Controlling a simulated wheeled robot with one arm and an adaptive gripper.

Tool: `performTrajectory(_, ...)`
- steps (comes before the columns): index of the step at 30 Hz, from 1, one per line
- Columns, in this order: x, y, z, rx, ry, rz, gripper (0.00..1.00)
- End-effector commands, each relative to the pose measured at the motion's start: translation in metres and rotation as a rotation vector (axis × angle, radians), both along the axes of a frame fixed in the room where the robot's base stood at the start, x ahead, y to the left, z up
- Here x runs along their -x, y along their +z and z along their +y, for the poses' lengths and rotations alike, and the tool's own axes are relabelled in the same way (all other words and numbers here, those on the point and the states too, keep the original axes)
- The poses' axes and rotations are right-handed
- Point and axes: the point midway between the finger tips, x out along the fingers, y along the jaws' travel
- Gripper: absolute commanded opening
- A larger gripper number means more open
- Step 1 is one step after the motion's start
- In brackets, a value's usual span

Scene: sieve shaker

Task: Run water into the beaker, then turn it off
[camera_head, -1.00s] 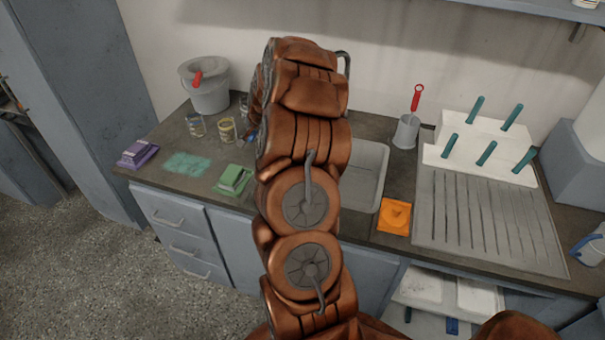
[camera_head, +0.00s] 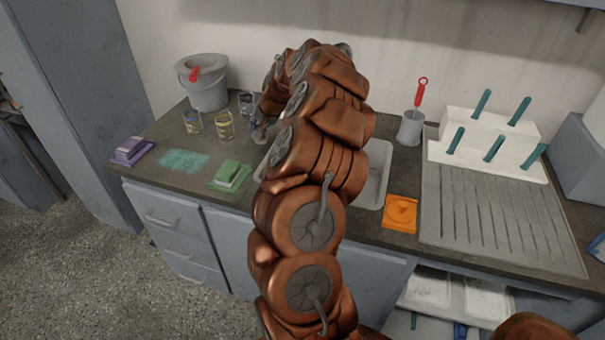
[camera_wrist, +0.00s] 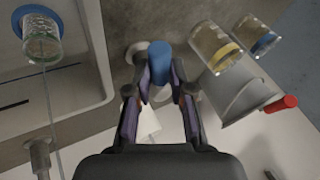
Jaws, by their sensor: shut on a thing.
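My gripper (camera_wrist: 160,80) is shut on a blue knob (camera_wrist: 160,57) in the middle of the wrist view. In the head view my gripper (camera_head: 260,131) is at the left of the sink, partly covered by my arm. A clear beaker (camera_wrist: 42,42) stands on a round blue mat (camera_wrist: 72,17) in the sink (camera_wrist: 91,95), left in the wrist view. A thin pale line, like a stream of water, runs between the beaker and the lower picture edge. A grey metal tap part (camera_wrist: 39,155) shows beside it. The beaker's water level cannot be made out.
A glass with a yellow band (camera_head: 224,126), another glass (camera_head: 192,122) and a grey bucket (camera_head: 206,88) stand left of the sink. A green sponge (camera_head: 229,175) and an orange piece (camera_head: 401,213) lie near the front edge. A ridged drainboard (camera_head: 485,220) is at the right.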

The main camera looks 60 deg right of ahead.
Motion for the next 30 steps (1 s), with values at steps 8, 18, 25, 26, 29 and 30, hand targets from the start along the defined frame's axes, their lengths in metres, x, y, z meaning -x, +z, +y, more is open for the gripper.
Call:
performTrajectory(8,-0.003,0.004,0.001,0.004,-0.059,-0.001,0.00)
performTrajectory(18,-0.008,0.003,0.004,0.002,-0.152,-0.002,0.00)
performTrajectory(25,-0.013,0.005,0.006,0.006,-0.240,-0.004,0.00)
performTrajectory(26,-0.013,0.005,0.006,0.007,-0.249,-0.003,0.00)
performTrajectory(29,-0.014,0.004,0.006,0.005,-0.273,-0.005,0.00)
performTrajectory(30,-0.015,0.004,0.007,0.005,-0.278,-0.006,0.00)
